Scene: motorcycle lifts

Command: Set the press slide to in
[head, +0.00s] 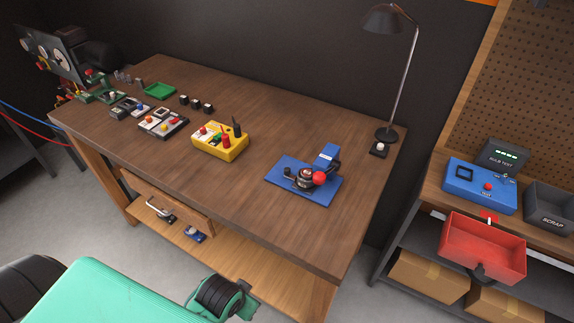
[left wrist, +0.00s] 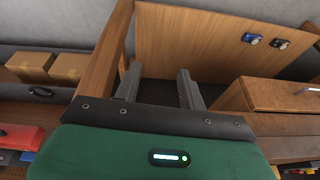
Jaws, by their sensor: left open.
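A small press (head: 308,178) stands on a blue base plate near the right end of the wooden workbench. It has a dark round body, a red ball knob (head: 320,178), a black handle and a raised blue block behind. I cannot make out a separate slide or its position. In the left wrist view my left gripper (left wrist: 160,72) shows two dark grey fingers spread apart with nothing between them. It faces the bench's lower shelf and drawer; the press is not visible there. My right gripper is in neither view.
On the workbench (head: 250,195) are a yellow box (head: 220,140), a green tray (head: 160,90), several small devices and a lamp (head: 388,132). A drawer (head: 165,203) sits under its front edge. A red bin (head: 483,247) is on the right. Bench top around the press is clear.

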